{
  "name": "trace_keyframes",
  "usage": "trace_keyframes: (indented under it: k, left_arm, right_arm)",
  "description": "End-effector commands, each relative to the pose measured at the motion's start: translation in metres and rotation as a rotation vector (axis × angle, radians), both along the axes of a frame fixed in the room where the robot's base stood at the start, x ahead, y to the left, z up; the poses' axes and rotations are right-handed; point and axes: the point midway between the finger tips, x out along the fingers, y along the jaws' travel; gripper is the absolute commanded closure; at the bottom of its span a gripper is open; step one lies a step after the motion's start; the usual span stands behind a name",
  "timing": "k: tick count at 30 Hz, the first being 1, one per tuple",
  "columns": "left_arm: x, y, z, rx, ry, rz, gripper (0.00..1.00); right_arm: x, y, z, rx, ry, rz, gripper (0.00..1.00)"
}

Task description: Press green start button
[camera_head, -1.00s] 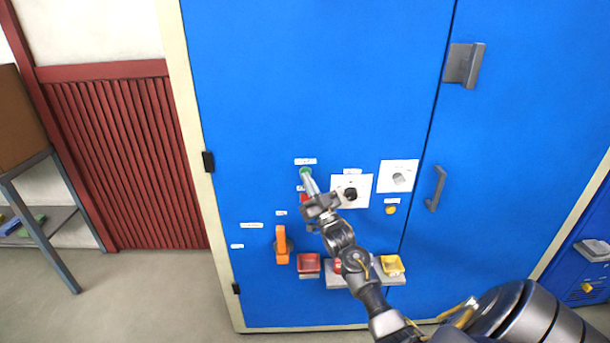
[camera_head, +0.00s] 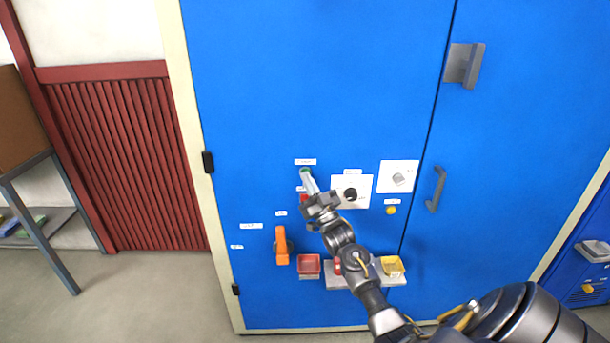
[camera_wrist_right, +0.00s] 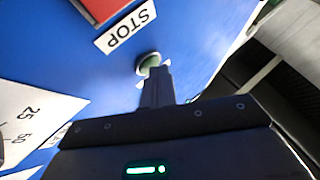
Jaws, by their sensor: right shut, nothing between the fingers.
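The green start button (camera_head: 305,170) is on the blue cabinet door under a small white label. It also shows in the right wrist view (camera_wrist_right: 149,61), partly hidden behind my fingertips. My right gripper (camera_head: 307,177) is shut and empty, its fingertips at the lower edge of the button. In the right wrist view the closed fingers (camera_wrist_right: 157,80) point at the button and overlap it. I cannot tell for sure whether they touch it. My left gripper is not in view.
A red button (camera_head: 304,198) sits just below, with a STOP label (camera_wrist_right: 126,27) in the wrist view. A dial plate (camera_head: 363,184), an orange handle (camera_head: 282,246), a red tray (camera_head: 309,264) and a yellow tray (camera_head: 393,265) are nearby. A door handle (camera_head: 435,188) stands out to the right.

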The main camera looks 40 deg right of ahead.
Motion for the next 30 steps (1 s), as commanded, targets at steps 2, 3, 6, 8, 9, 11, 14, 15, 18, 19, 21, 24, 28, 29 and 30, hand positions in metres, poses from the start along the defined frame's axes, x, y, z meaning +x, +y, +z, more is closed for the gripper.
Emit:
trace_keyframes:
  k: [2,3,6,8,9,11,14,15,18,19,21,24,28,29,30]
  left_arm:
    - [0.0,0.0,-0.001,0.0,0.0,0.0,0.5]
    - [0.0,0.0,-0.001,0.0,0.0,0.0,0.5]
    - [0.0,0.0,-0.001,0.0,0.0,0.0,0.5]
    - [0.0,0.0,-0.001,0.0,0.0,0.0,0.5]
    - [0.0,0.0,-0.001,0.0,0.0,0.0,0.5]
    - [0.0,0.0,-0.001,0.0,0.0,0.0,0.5]
    - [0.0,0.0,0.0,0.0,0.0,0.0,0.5]
    - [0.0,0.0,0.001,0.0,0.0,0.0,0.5]
    - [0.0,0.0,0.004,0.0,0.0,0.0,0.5]
    - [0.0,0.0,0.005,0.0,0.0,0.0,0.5]
    - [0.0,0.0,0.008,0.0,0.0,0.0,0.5]
    - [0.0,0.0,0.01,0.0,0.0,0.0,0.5]
    - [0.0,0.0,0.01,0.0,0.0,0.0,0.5]
    - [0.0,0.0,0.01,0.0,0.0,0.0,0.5]
    - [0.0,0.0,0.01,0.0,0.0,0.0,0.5]
  right_arm:
    - [0.001,-0.001,0.0,0.0,0.0,0.0,1.0]
    - [0.001,-0.001,0.0,0.0,0.0,0.0,1.0]
    - [0.002,-0.001,0.0,0.0,0.0,0.0,1.0]
    - [0.001,-0.001,0.0,0.0,0.0,0.0,1.0]
    - [0.001,-0.001,0.0,0.0,0.0,0.0,1.0]
    - [0.001,-0.001,0.0,0.0,0.0,0.0,1.0]
    - [0.001,-0.001,0.001,0.0,0.0,0.0,1.0]
    - [0.0,0.0,0.001,0.0,0.0,0.0,1.0]
    - [-0.003,0.002,0.001,0.0,0.001,0.0,1.0]
    - [-0.004,0.003,0.001,0.0,0.001,0.0,1.0]
    - [-0.007,0.005,0.001,0.0,0.001,0.0,1.0]
    - [-0.011,0.008,0.001,0.0,0.001,0.0,1.0]
    - [-0.012,0.009,0.0,0.0,0.0,0.0,1.0]
    - [-0.012,0.009,0.0,0.0,0.0,0.0,1.0]
    - [-0.012,0.009,0.0,0.0,0.0,0.0,1.0]
